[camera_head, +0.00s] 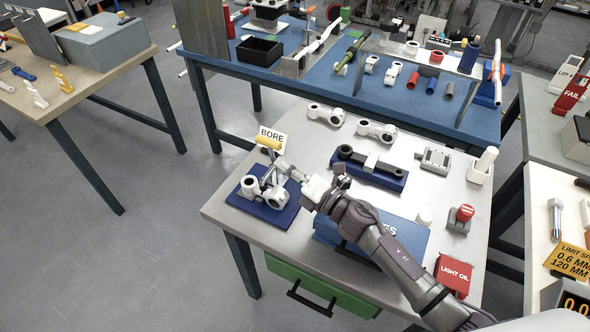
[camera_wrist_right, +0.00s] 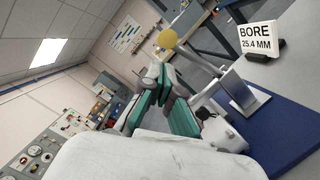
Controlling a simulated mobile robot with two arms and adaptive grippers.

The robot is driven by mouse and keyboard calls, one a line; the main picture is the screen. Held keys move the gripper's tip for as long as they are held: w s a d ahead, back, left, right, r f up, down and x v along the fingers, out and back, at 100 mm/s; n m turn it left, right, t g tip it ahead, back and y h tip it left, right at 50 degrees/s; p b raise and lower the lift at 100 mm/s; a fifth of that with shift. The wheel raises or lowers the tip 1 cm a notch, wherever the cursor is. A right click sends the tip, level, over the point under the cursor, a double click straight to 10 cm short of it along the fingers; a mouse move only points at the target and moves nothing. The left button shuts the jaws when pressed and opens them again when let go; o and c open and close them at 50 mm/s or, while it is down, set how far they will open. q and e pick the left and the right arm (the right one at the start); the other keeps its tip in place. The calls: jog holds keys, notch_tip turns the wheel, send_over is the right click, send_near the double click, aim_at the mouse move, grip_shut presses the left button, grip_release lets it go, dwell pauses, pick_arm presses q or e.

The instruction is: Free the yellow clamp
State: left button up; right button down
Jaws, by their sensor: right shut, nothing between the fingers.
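The yellow clamp handle (camera_head: 269,143) stands up above a dark blue base plate (camera_head: 252,205) at the left of the light table. Its yellow end also shows in the right wrist view (camera_wrist_right: 167,38), beside a grey upright. White ring-ended parts (camera_head: 276,197) sit on the plate under the handle. My right gripper (camera_head: 285,169) is shut and empty, just right of and below the yellow handle. In the right wrist view its teal-padded fingers (camera_wrist_right: 158,82) sit just below the yellow end; whether they touch the clamp I cannot tell. My left gripper is not in view.
A BORE sign (camera_head: 272,139) stands behind the clamp. A dark blue fixture (camera_head: 370,168) with a black link, white rods (camera_head: 376,131) and a red LIGHT OIL box (camera_head: 454,275) are on the same table. The table's left edge is clear beside the plate.

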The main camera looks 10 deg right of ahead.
aim_at(272, 154)
jog(key=shift+x, duration=2.25)
jog(key=shift+r+p, duration=0.1)
jog(key=shift+p, duration=0.25)
jog(key=shift+w+d+r+m+p, duration=0.15)
jog(key=shift+r+m+p, duration=0.05)
jog(key=shift+m+p, duration=0.2)
